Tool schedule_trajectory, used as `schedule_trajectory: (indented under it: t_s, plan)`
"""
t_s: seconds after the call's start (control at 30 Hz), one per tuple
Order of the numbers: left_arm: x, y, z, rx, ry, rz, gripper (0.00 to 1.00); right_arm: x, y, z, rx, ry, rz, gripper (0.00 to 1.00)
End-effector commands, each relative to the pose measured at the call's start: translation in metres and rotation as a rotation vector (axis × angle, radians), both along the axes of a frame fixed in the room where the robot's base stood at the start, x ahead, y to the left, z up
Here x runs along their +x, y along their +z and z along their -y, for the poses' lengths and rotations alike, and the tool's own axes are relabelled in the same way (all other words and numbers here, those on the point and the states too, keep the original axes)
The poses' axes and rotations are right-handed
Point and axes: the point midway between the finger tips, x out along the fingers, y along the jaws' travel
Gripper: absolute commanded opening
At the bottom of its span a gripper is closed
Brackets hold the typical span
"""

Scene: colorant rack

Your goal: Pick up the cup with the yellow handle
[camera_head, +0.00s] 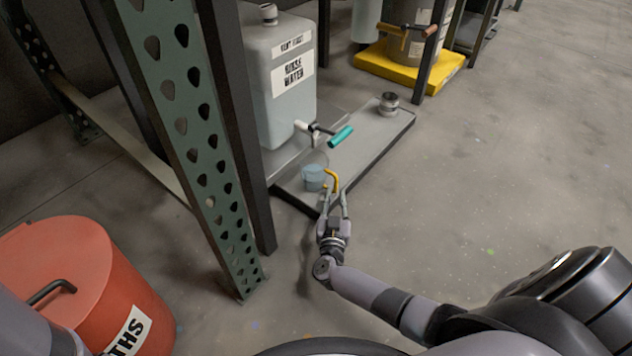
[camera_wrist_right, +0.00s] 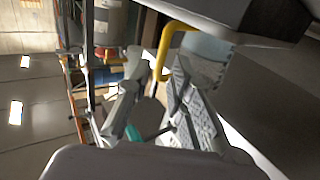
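The clear, bluish cup (camera_head: 313,178) with a yellow handle (camera_head: 332,179) stands on the low grey platform below the rinse water tank. In the right wrist view the cup (camera_wrist_right: 204,58) is at the upper right, and its yellow handle (camera_wrist_right: 168,48) hooks down toward the space between my fingers. My right gripper (camera_head: 335,194) is open, with its two fingers apart at the handle's lower end. It also shows in the right wrist view (camera_wrist_right: 158,72). I cannot tell whether a finger touches the handle. My left gripper is not in view.
The white rinse water tank (camera_head: 280,80) has a teal-handled tap (camera_head: 341,135) above and behind the cup. A green perforated rack post (camera_head: 190,120) stands left of it. A red bin (camera_head: 75,275) is at lower left. The floor to the right is clear.

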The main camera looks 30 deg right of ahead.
Motion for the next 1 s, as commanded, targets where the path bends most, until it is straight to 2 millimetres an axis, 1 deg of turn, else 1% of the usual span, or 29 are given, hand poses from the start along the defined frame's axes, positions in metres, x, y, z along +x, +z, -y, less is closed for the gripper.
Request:
schedule_trajectory:
  t_s: [0.03, 0.17, 0.3, 0.43, 0.57, 0.77, 1.0]
  plan:
    - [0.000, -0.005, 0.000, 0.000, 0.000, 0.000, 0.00, 0.003, -0.003, 0.001, 0.000, 0.002, -0.001, 0.20]
    - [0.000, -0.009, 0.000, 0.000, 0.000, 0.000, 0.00, 0.009, -0.003, 0.005, 0.001, 0.002, -0.001, 0.20]
    - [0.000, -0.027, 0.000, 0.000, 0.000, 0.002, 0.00, 0.026, -0.005, 0.017, -0.001, 0.003, 0.001, 0.20]
    - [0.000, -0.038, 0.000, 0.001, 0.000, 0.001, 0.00, 0.040, -0.005, 0.026, 0.001, 0.002, -0.001, 0.20]
    - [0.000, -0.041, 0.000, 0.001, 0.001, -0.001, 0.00, 0.046, -0.002, 0.030, 0.000, 0.003, -0.004, 0.20]
    - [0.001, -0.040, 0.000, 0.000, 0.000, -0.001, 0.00, 0.046, 0.000, 0.030, 0.001, 0.003, -0.004, 0.20]
    - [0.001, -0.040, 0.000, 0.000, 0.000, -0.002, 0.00, 0.046, -0.001, 0.030, 0.001, 0.002, -0.004, 0.04]
